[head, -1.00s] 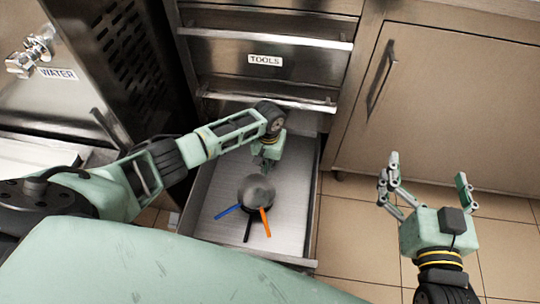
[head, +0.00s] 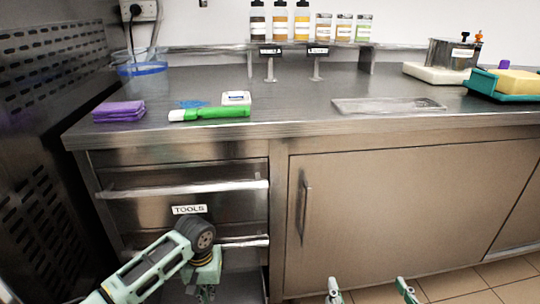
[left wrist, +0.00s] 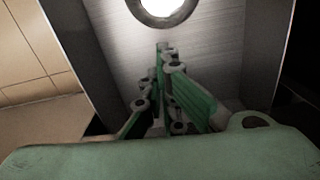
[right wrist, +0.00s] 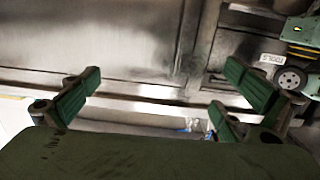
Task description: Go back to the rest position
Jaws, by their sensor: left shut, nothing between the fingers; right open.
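My left gripper (head: 205,293) points down in front of the drawer unit, at the bottom edge of the head view. In the left wrist view its fingers (left wrist: 165,60) are shut together with nothing between them, above the open bottom drawer (left wrist: 110,60). My right gripper (head: 370,289) is open and empty in front of the cabinet door, with only its fingertips showing in the head view. In the right wrist view its two fingers (right wrist: 165,85) stand wide apart.
A round shiny utensil (left wrist: 163,8) lies in the drawer beyond my left fingers. The drawer unit has a TOOLS label (head: 189,209). The counter (head: 290,100) above holds purple cloths (head: 119,111), a green-handled tool (head: 215,113), bottles and a pot (head: 453,54). The floor at lower right is clear.

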